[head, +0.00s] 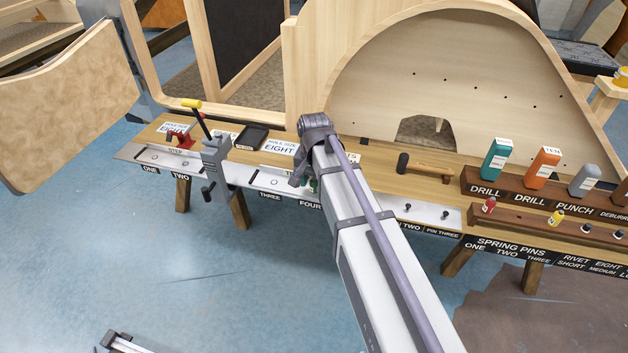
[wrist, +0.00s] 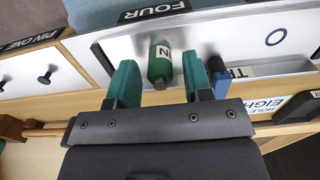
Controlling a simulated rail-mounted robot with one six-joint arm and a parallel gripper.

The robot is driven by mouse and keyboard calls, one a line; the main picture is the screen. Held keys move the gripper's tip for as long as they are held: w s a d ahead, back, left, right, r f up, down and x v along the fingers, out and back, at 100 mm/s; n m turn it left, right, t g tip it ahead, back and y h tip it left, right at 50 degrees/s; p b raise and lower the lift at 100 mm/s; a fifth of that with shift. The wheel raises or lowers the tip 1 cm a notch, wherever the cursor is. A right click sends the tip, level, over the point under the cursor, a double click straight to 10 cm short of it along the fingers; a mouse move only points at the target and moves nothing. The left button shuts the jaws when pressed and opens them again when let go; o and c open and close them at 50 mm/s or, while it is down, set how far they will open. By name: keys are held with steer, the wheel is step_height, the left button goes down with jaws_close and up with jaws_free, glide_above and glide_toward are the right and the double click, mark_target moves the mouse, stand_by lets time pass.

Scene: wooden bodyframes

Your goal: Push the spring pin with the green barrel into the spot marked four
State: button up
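The spring pin with the green barrel (wrist: 160,62) stands on a pale metal plate (wrist: 225,32) just behind the label FOUR (wrist: 153,10) in the wrist view. A white label on the barrel faces me. My gripper (wrist: 158,70) is open, its two teal fingers on either side of the barrel with visible gaps. Whether the pin's tip is in a hole is hidden. In the head view my gripper (head: 308,178) is over the plate near the label FOUR (head: 310,204), and my arm hides most of the pin.
A blue piece (wrist: 218,76) is close beside the right finger. A ring-marked hole (wrist: 276,37) lies on the plate to the right. Small dark pins (wrist: 45,78) stand by the label PIN ONE. A grey clamp (head: 215,165) rises left of my gripper in the head view.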

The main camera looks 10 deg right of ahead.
mark_target(314, 181)
steer(key=shift+o, duration=0.6)
step_height(314, 181, up, 11)
steer(key=p, duration=1.1)
steer(key=shift+f, duration=0.1)
steer(key=s+r+n+p, duration=0.3)
steer(key=s+n, duration=0.3)
steer(key=s, duration=1)
steer(key=shift+s+r, duration=0.2)
